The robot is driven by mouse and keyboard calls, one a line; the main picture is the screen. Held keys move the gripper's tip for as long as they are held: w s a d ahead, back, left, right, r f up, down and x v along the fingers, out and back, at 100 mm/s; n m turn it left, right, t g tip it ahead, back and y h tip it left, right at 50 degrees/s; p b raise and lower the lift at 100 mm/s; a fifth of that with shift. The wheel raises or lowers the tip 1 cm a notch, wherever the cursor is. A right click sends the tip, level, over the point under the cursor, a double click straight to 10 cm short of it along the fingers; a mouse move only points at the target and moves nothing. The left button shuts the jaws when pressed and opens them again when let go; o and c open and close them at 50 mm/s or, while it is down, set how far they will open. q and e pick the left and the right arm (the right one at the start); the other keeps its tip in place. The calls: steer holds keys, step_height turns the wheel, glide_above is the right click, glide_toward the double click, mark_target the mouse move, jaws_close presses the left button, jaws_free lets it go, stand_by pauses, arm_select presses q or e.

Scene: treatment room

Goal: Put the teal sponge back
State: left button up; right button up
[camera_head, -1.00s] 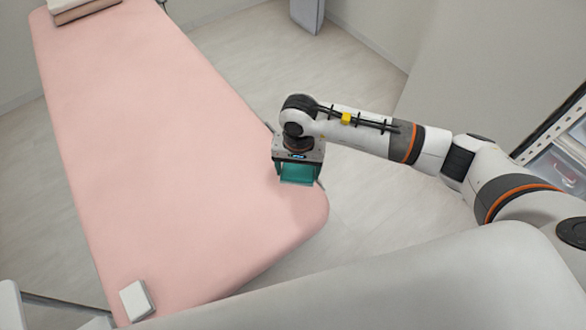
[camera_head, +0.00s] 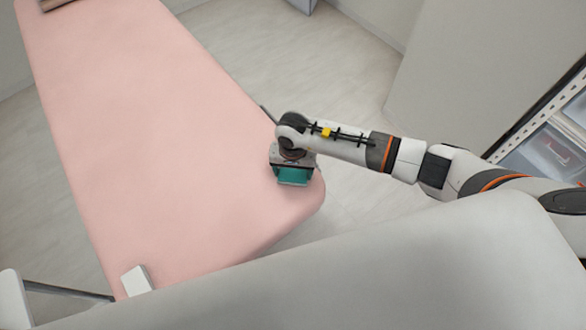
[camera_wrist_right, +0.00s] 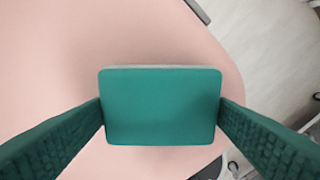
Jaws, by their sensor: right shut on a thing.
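The teal sponge (camera_head: 293,175) is at the rounded near-right corner of the pink treatment table (camera_head: 150,140) in the head view. My right gripper (camera_head: 293,181) is shut on it. In the right wrist view the sponge (camera_wrist_right: 160,107) is a rounded teal block with a pale edge, between the two green fingers, one touching each side. The pink table top lies beneath it; I cannot tell whether the sponge touches the top. My left gripper is not in view.
A small white block (camera_head: 136,281) lies at the table's near-left edge. Folded brown cloth (camera_head: 58,4) lies at the far end. A shelf unit with clear bins (camera_head: 548,150) stands at the right. The middle of the table is clear.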

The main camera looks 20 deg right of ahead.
mark_target(293, 173)
steer(key=shift+f, duration=0.15)
steer(key=o, duration=0.9)
step_height(293, 173, up, 12)
steer(key=shift+r, duration=0.2)
